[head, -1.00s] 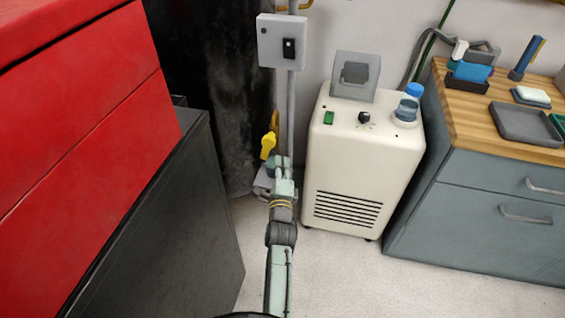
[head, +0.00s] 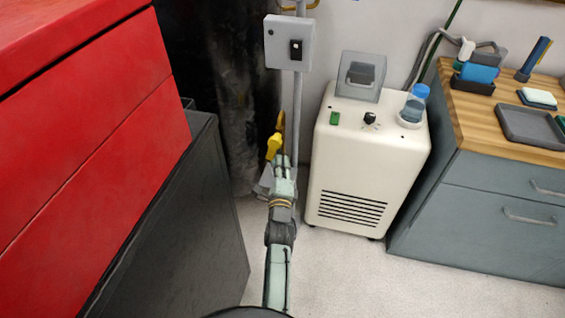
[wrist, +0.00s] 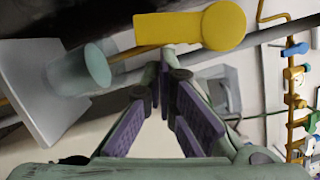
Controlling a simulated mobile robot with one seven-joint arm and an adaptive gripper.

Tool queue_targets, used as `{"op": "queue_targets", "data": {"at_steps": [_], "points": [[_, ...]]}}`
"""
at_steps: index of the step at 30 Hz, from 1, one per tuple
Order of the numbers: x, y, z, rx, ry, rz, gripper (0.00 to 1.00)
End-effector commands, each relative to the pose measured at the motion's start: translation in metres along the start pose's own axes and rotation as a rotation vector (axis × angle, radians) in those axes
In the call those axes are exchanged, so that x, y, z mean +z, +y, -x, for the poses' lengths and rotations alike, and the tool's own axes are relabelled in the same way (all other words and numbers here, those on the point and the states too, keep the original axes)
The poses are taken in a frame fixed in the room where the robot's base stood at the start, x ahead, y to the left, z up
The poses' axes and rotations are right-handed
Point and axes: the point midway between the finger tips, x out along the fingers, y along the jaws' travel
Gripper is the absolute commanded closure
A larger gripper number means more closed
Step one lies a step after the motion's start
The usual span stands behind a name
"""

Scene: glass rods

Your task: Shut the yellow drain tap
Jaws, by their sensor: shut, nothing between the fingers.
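The yellow drain tap (head: 273,147) shows in the head view on the pipework below the grey switch box, just up and left of my gripper. Its handle is large in the wrist view (wrist: 190,29), a flat bar with a rounded right end, lying roughly level across the top. My gripper (wrist: 164,78) is shut and empty, its purple-padded fingers meeting just below the handle in the picture. I cannot tell whether the tips touch the handle. In the head view my gripper (head: 284,162) is seen from behind, and hides the fittings below the tap.
A cream machine (head: 366,165) stands close on the right. A dark grey cabinet (head: 185,220) and red cabinet (head: 90,130) flank the left. A vertical pipe (head: 297,110) runs behind the tap. Pipes with small blue and yellow handles (wrist: 295,75) show right in the wrist view.

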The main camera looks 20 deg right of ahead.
Motion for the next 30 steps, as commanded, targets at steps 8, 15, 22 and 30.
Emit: {"op": "queue_targets", "data": {"at_steps": [8,15,22,30], "points": [[0.002,0.001,-0.001,-0.010,0.000,-0.041,1.00],[0.006,0.003,-0.002,-0.021,-0.001,-0.086,1.00],[0.011,0.006,-0.003,-0.041,-0.002,-0.167,1.00],[0.025,0.015,-0.006,-0.091,-0.004,-0.373,1.00]]}}
